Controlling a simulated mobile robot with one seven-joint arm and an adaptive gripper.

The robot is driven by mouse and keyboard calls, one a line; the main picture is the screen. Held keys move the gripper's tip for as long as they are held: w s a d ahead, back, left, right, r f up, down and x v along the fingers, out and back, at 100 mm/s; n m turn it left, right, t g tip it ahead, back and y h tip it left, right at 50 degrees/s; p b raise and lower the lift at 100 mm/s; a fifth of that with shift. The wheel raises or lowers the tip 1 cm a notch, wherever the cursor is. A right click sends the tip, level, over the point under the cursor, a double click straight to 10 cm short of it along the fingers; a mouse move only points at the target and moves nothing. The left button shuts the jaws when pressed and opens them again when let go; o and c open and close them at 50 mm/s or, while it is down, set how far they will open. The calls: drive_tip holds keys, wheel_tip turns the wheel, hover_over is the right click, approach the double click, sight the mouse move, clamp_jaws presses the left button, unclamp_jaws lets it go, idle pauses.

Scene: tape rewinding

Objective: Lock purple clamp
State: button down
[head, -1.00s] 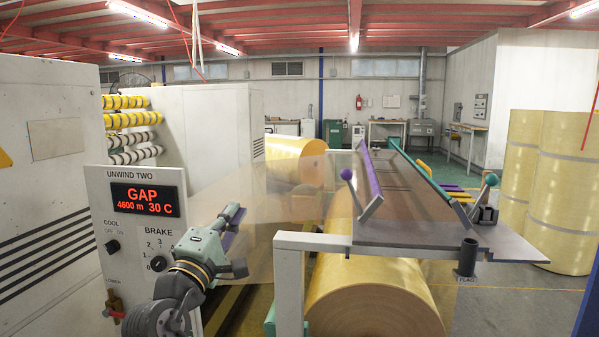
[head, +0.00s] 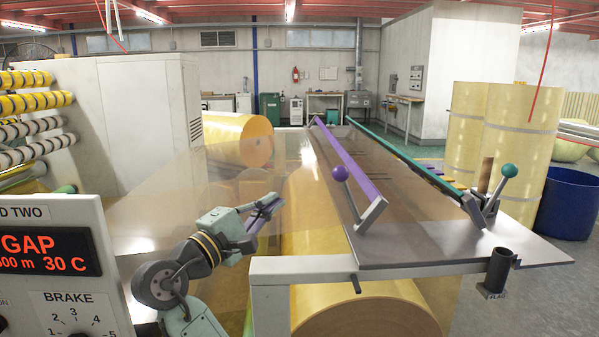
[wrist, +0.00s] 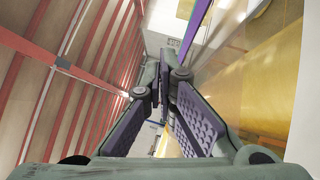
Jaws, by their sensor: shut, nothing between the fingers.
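The purple clamp (head: 349,160) is a long purple bar across the grey splicing table (head: 470,250). Its lever ends in a purple ball (head: 339,173) and stands raised and tilted at the near end. My gripper (head: 272,205) is shut and empty, left of the table and the lever, apart from both. In the wrist view my gripper's purple-padded fingers (wrist: 163,75) come together with nothing between them. A purple strip (wrist: 197,25), probably the clamp bar, shows beyond the fingers at the top. The lever ball cannot be made out there.
A teal clamp (head: 410,163) with a teal-ball lever (head: 509,170) lies to the right on the same table. A black cup-like holder (head: 499,270) is at the near right edge. A large yellow roll (head: 365,310) sits below. The control panel (head: 60,270) stands at lower left.

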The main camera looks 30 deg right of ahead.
drive_tip(key=shift+w, duration=0.15)
drive_tip(key=d+r+p, duration=0.3)
drive_tip(key=d+p, duration=0.1)
drive_tip(key=d, duration=0.7)
drive_tip(key=shift+d, duration=0.15)
drive_tip(key=shift+r, duration=0.15)
idle(0.5)
